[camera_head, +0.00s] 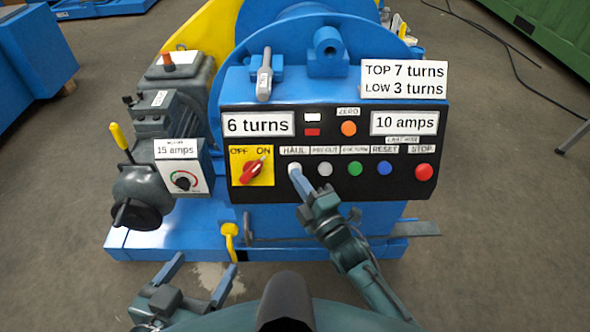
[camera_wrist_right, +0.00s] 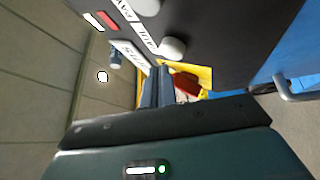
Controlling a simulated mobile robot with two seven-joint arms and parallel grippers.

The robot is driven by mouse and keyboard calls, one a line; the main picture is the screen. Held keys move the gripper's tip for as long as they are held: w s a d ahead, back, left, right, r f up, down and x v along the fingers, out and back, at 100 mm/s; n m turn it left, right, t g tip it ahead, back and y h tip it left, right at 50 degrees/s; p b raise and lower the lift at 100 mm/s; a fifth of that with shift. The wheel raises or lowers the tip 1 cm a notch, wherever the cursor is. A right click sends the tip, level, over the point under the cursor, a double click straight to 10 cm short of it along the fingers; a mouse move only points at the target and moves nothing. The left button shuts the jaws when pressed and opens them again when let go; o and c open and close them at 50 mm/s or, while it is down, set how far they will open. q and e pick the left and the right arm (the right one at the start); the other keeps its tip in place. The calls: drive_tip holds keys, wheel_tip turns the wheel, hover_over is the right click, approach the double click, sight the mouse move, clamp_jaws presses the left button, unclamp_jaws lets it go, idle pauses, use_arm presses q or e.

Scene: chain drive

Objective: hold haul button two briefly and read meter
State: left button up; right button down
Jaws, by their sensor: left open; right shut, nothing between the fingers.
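The blue winch's black control panel (camera_head: 455,165) carries a row of buttons. The pale HAUL button (camera_head: 294,167) is leftmost, right of the red OFF/ON switch (camera_head: 251,172); it also shows in the right wrist view (camera_wrist_right: 173,46). The panel's meter display (camera_head: 404,122) reads 10 amps; the turns display (camera_head: 258,124) reads 6 turns. My left gripper (camera_head: 197,279) is open and empty, low in front of the winch.
A sign (camera_head: 404,78) reads TOP 7 turns, LOW 3 turns. A box (camera_head: 182,167) with a dial is labelled 15 amps. The red STOP button (camera_head: 424,172) is at the panel's right. A yellow-handled lever (camera_head: 120,138) stands left. Open floor lies around the winch.

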drive_tip(key=shift+w+f, duration=0.15)
drive_tip(key=shift+w, duration=0.2)
